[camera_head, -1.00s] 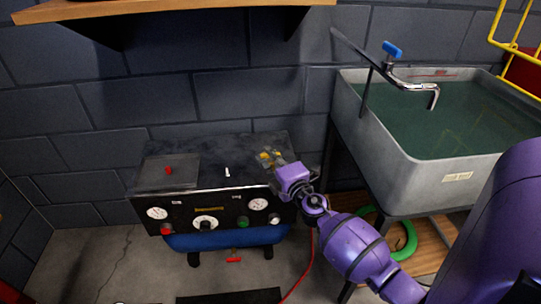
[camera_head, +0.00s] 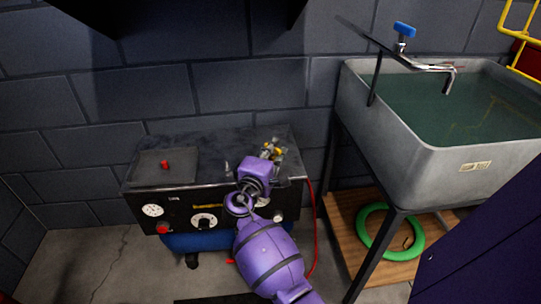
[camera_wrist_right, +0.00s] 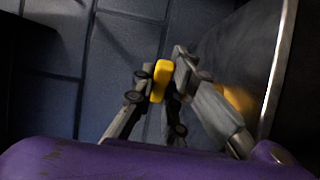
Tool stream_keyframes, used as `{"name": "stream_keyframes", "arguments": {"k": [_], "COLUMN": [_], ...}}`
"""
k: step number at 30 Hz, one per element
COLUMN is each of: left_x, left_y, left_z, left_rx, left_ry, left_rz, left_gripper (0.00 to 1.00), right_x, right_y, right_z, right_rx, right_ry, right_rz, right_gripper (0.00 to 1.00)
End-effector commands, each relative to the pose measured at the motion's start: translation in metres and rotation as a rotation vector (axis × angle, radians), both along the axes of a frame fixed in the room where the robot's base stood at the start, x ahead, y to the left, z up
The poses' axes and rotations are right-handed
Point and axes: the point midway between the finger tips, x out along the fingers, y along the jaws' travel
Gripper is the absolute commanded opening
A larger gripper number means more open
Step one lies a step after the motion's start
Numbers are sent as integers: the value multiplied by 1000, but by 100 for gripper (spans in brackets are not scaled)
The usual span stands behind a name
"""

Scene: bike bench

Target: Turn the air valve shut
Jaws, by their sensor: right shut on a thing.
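The air valve's yellow handle (camera_wrist_right: 160,80) stands between the fingers of my right gripper (camera_wrist_right: 162,88) in the right wrist view. The fingers are shut on it. In the head view my right gripper (camera_head: 268,152) is at the back right of the black compressor top, and a bit of yellow shows there. The valve's body is mostly hidden by my purple wrist. My left gripper is not in either view.
The black compressor (camera_head: 214,148) has a red knob (camera_head: 165,165) on top and gauges (camera_head: 152,210) on its front. A red hose (camera_head: 313,240) hangs at its right. A water-filled sink (camera_head: 400,155) stands to the right, with a green ring (camera_head: 372,240) on the wooden shelf below.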

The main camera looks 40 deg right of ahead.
Motion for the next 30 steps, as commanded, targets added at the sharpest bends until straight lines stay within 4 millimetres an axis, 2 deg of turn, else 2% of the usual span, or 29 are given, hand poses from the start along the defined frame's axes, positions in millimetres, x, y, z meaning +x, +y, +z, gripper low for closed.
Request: {"name": "stream_keyframes", "arguments": {"k": [1, 12, 21, 30], "left_x": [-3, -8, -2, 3], "left_y": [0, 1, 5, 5], "left_z": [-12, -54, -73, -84], "left_rx": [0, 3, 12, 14], "left_ry": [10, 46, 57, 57], "left_rz": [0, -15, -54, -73], "left_gripper": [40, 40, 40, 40], "right_x": [2, 2, 2, 1], "right_y": [1, 0, 0, -1], "right_z": [-6, -5, -3, -1], "right_rx": [3, 0, -1, 0], "right_ry": [-2, 0, -1, -1], "right_rz": [-43, -389, -605, -717], "right_gripper": [0, 0, 0, 0]}}
